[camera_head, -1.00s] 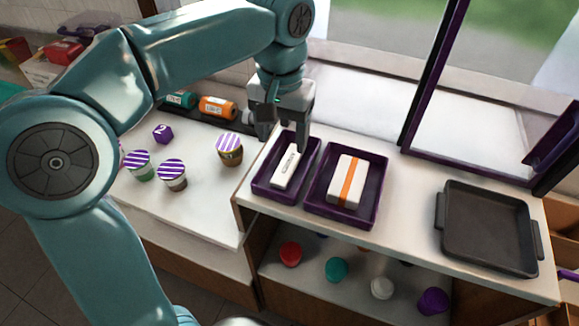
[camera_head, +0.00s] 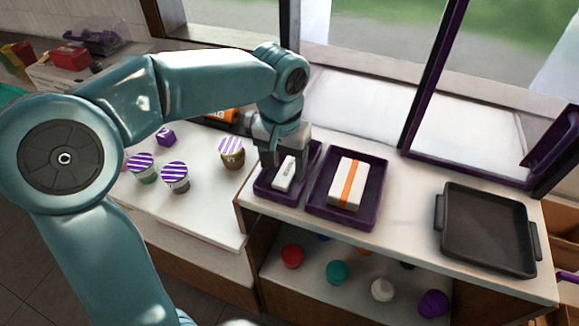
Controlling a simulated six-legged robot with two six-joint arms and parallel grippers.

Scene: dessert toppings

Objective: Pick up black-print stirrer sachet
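The black-print stirrer sachet (camera_head: 286,173), a slim white packet with dark lettering, lies in the left purple tray (camera_head: 262,187). My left gripper (camera_head: 285,166) is down at this tray, with its fingers around the upper part of the sachet, which they partly hide. I cannot tell whether the fingers touch the sachet or have closed on it. My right gripper is not in view.
A second purple tray (camera_head: 369,209) holds a white packet with an orange stripe (camera_head: 347,183). A black tray (camera_head: 488,229) is at right. Striped-lid cups (camera_head: 175,176) and a purple cube (camera_head: 166,136) stand at left. Coloured items (camera_head: 337,271) sit on the lower shelf.

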